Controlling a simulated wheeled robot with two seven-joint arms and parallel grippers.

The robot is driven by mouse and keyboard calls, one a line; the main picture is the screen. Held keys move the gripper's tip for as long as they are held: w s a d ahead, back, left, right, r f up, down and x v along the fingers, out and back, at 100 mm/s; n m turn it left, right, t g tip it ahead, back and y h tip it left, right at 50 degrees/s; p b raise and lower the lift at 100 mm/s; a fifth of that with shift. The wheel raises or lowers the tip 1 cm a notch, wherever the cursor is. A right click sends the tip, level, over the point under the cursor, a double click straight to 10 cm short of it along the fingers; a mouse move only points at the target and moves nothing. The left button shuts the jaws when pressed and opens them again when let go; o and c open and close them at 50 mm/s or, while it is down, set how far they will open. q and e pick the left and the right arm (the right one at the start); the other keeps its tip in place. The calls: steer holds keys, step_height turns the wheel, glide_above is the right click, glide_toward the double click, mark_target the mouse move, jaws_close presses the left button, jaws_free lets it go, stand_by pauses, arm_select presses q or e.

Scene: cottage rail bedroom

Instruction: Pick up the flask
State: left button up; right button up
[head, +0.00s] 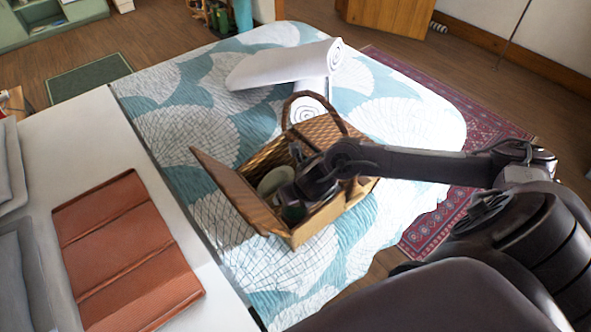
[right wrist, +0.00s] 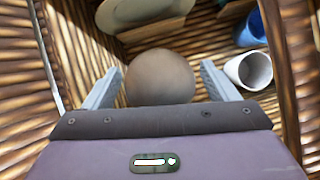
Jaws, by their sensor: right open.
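A round brown top (right wrist: 160,77), probably the flask seen end-on, sits between the fingers of my right gripper (right wrist: 161,70) in the right wrist view. The fingers stand open on either side of it, with small gaps showing. In the head view my right arm reaches from the right into an open wicker basket (head: 318,222) on the bed. My right gripper (head: 292,197) is down inside the basket, and its fingertips are hidden there. A dark green patch (head: 293,214) shows beside it; I cannot tell whether it is the flask. My left gripper is not in view.
The basket also holds a pale plate (right wrist: 140,12), a white cup (right wrist: 248,70) and a blue cup (right wrist: 250,28). Its lid flap (head: 238,192) stands open and its handle (head: 312,95) arches up. Rolled white towels (head: 285,66) lie behind it on the bed.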

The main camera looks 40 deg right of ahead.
steer(key=shift+x, duration=0.85)
steer(key=shift+w+r, duration=0.1)
steer(key=shift+r, duration=0.05)
steer(key=c, duration=1.3)
steer(key=shift+c, duration=0.2)
